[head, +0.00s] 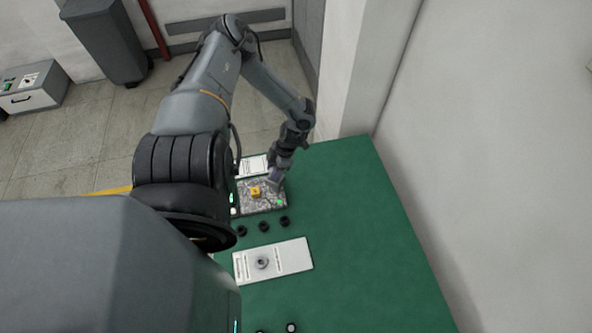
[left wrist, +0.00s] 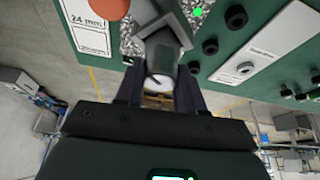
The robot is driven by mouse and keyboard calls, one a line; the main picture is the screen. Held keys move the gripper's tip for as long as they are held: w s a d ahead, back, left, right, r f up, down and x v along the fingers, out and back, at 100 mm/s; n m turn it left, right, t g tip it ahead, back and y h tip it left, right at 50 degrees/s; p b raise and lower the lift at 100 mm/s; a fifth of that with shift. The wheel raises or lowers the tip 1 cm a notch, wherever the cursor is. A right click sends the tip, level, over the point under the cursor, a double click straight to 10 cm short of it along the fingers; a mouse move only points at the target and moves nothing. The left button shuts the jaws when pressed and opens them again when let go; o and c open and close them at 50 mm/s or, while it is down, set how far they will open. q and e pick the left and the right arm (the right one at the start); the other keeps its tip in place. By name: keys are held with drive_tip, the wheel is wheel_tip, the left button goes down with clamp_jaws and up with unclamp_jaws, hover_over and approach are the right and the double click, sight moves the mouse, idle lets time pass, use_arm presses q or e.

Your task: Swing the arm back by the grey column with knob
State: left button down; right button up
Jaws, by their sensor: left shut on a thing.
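The grey column with knob (left wrist: 161,52) stands in the left wrist view, with a round pale end face toward the camera. My left gripper (left wrist: 157,88) is shut on it, with one dark finger on each side. In the head view my left gripper (head: 274,179) reaches down to the speckled plate (head: 246,206) at its far right part. The column is mostly hidden there by the gripper. A grey arm-like part joins the column in the left wrist view, but its full shape is cut off. My right gripper is not in view.
A white labelled plate (head: 290,257) with a round grey part lies nearer. The green table (head: 360,220) is clear to the right, up to the wall.

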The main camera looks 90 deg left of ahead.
use_arm(q)
drive_tip(key=m+y+b, duration=0.1)
drive_tip(key=m, duration=0.2)
drive_tip(key=shift+m+y, duration=0.3)
drive_tip(key=shift+m, duration=0.3)
drive_tip(key=c, duration=0.7)
unclamp_jaws()
drive_tip(key=shift+r, duration=0.1)
drive_tip(key=shift+w+r, duration=0.2)
drive_tip(key=shift+r, duration=0.1)
drive_tip(key=b+v, duration=0.1)
drive_tip(key=v, duration=0.9)
